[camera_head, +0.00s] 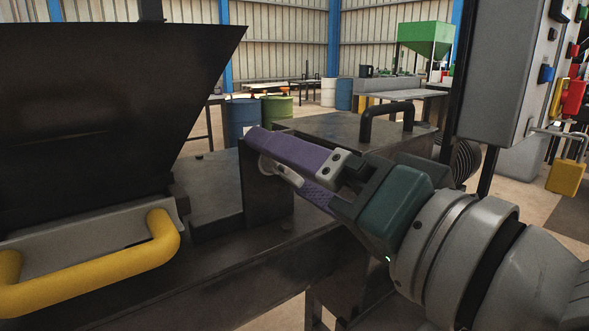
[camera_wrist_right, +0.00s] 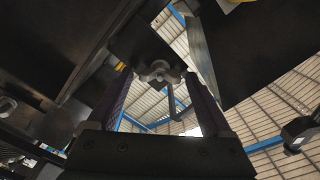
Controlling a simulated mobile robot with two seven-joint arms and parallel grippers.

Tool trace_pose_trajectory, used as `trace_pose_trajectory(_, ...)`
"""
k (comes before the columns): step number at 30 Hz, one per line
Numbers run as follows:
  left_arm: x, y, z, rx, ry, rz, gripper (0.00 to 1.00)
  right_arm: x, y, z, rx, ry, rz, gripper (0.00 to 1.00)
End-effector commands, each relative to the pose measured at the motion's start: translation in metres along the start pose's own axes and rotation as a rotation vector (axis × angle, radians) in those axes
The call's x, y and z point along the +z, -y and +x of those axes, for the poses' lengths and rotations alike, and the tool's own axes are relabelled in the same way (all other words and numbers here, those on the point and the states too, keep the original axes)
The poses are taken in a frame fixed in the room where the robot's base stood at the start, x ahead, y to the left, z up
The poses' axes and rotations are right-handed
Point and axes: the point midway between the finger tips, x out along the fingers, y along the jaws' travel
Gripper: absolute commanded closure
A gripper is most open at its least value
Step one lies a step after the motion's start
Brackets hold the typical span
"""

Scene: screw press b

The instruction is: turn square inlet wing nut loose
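The pale metal wing nut (camera_head: 281,172) sits at a dark upright plate (camera_head: 265,195) on the machine, partly hidden behind my right gripper's upper finger. My right gripper (camera_head: 276,166) reaches in from the right with its purple fingers on either side of the nut. In the right wrist view, the lobed wing nut (camera_wrist_right: 158,71) lies between the fingertips of my right gripper (camera_wrist_right: 160,80). A narrow gap seems to show on each side, so the fingers look open around it. My left gripper is not in view.
A dark hopper (camera_head: 100,110) and a yellow handle (camera_head: 120,262) stand on the left. A lid with a black handle (camera_head: 385,112) is behind my gripper. A grey control cabinet (camera_head: 495,70) with a yellow padlock (camera_head: 566,177) is on the right. Drums and benches stand farther back.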

Motion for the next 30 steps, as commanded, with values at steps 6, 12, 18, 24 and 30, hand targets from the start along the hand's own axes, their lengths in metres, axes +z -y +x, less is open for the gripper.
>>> trace_pose_trajectory(6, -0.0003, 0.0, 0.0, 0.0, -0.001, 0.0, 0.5, 0.0, -0.0001, -0.0002, 0.0, 0.0, 0.0, 0.42)
trace_pose_trajectory(12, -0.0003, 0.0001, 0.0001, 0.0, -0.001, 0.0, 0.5, 0.0, -0.0001, -0.0003, 0.0, 0.0, 0.0, 0.64)
trace_pose_trajectory(18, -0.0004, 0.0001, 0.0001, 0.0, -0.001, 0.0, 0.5, -0.0001, -0.0001, -0.0003, 0.0, 0.0, 0.0, 0.87)
trace_pose_trajectory(24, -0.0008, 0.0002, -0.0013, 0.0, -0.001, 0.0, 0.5, -0.0004, 0.0003, -0.0003, 0.0, 0.0, -0.01, 0.88)
trace_pose_trajectory(30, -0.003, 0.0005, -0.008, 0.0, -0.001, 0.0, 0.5, -0.0012, 0.0015, -0.0002, 0.001, 0.001, -0.074, 0.88)
